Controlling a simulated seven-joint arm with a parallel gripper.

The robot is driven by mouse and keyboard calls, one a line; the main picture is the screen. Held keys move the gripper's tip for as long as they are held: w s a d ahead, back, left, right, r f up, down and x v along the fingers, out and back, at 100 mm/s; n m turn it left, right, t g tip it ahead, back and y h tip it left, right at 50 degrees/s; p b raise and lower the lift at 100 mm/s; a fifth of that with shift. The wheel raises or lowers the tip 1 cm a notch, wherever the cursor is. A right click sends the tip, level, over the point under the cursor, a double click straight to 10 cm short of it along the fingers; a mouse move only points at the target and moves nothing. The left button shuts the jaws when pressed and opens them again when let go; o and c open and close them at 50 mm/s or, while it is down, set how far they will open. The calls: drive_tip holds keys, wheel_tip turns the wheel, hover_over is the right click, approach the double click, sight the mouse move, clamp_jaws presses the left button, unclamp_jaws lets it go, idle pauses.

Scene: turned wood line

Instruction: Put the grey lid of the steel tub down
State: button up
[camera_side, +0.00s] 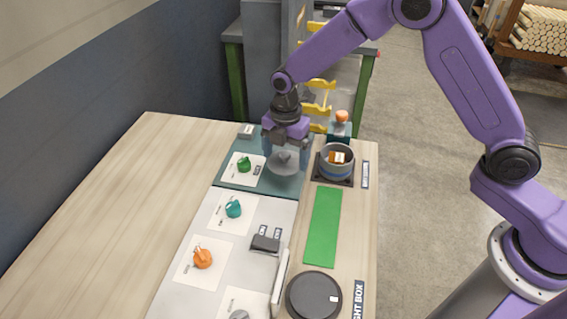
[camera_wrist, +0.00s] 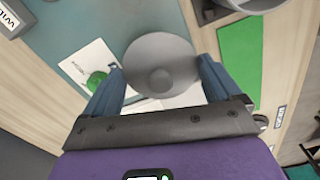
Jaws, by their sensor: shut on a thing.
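The grey lid (camera_side: 284,167) is round with a raised knob in its middle. My gripper (camera_side: 287,155) is shut on it and holds it level or nearly so, over the teal panel, left of the steel tub (camera_side: 337,170). The tub stands open on a dark square base, with an orange and white item inside. In the wrist view the lid (camera_wrist: 160,48) sits between the two blue fingers of my gripper (camera_wrist: 160,72). Part of the tub (camera_wrist: 207,12) shows at the top right edge. The side view does not make the lid's exact height clear.
A bare green strip (camera_side: 323,228) lies in front of the tub. A dark round disc (camera_side: 313,296) is nearer. Green (camera_side: 244,164), teal (camera_side: 233,208) and orange (camera_side: 202,258) pieces stand on white cards at left. An orange-topped post (camera_side: 341,122) stands behind the tub.

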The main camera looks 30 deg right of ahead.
sight(283, 162)
drive_tip(key=shift+w+a+f, duration=0.1)
drive_tip(key=shift+w+f, duration=0.05)
drive_tip(key=shift+f, duration=0.1)
drive_tip(key=shift+w+f, duration=0.15)
drive_tip(key=shift+f, duration=1.5)
drive_tip(key=shift+f, duration=0.1)
drive_tip(key=o, duration=0.7)
